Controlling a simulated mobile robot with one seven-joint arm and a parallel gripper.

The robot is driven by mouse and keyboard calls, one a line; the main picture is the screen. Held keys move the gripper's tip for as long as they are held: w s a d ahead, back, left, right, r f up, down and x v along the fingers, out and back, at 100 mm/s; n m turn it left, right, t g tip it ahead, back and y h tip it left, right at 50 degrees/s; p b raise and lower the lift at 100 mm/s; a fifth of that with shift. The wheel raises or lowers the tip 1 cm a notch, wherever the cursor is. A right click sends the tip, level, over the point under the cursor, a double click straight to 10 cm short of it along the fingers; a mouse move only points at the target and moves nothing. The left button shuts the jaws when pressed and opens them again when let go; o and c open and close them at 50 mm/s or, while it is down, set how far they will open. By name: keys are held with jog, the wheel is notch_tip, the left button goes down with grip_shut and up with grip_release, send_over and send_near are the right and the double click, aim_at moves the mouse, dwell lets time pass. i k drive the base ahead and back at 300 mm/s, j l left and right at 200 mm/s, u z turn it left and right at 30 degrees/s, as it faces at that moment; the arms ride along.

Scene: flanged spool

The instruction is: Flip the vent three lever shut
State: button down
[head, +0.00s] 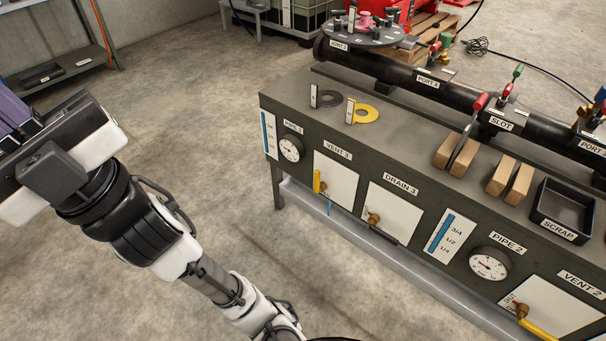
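The VENT 3 valve sits on a white panel (337,182) on the bench's front face, under the VENT 3 label (338,150). Its yellow lever (316,181) stands about upright at the panel's left side, beside a small brass body. A thin blue vertical streak (329,206) shows just below the panel, above the trough. My gripper (12,112) is at the far left, well away from the lever, over open floor. Its end is partly cut off by the picture edge, with purple parts showing, so its opening is not clear.
DRAIN 3 (373,217) and VENT 2 (521,310) valves lie further right. Gauges (291,148) and a trough (340,222) line the front. On top are a yellow ring (368,112), wooden blocks (510,180) and a scrap tray (541,218). Floor between arm and bench is clear.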

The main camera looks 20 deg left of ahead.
aim_at(319, 187)
jog(key=j+z, duration=0.1)
jog(key=j, duration=0.75)
jog(key=j+z, duration=0.1)
jog(key=j, duration=0.75)
jog(key=k, duration=0.05)
